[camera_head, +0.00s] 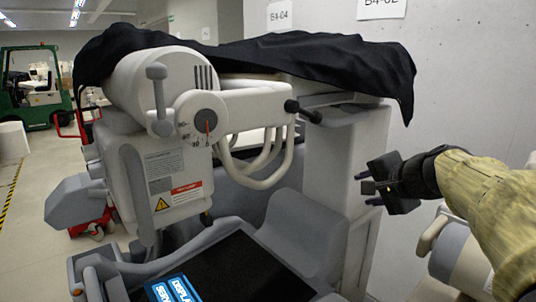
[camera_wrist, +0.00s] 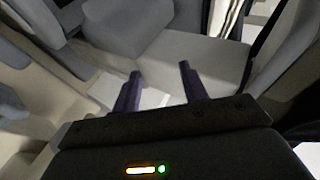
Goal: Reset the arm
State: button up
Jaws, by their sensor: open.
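A white and grey machine on a cart stands in the middle of the head view. It has a jointed arm (camera_head: 250,101) with a round dial (camera_head: 205,124) bearing a red mark, and a big head with a handle (camera_head: 157,100). My gripper (camera_head: 366,188) is at the right, beside the machine's pale column (camera_head: 335,165), its fingers pointing left. The fingers are apart with nothing between them. In the wrist view my gripper (camera_wrist: 160,71) shows two separated dark fingers over grey and white surfaces. I cannot tell whether the fingers touch the column.
A black cloth (camera_head: 330,62) drapes over the machine's top and hangs down at the right. A dark panel with a blue service label (camera_head: 174,290) is at the front. A concrete wall (camera_head: 460,90) stands behind at right. A green forklift (camera_head: 38,90) is far left, beside open floor.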

jog(key=s+a+f+n+g+h+p, duration=0.1)
jog(key=s+a+f+n+g, duration=0.1)
jog(key=s+f+n, duration=0.2)
jog(key=s+a+f+n+g+h+p, duration=0.1)
jog(key=s+a+f+n+g+p, duration=0.1)
jog(key=s+f, duration=0.6)
jog(key=s+a+f+n+g+h+p, duration=0.1)
jog(key=s+a+f+n+g, duration=0.2)
jog(key=f, duration=0.9)
jog(key=s+n+g, duration=0.1)
jog(key=s+n, duration=0.2)
jog(key=shift+a+f+p, duration=0.35)
jog(key=shift+c, duration=0.7)
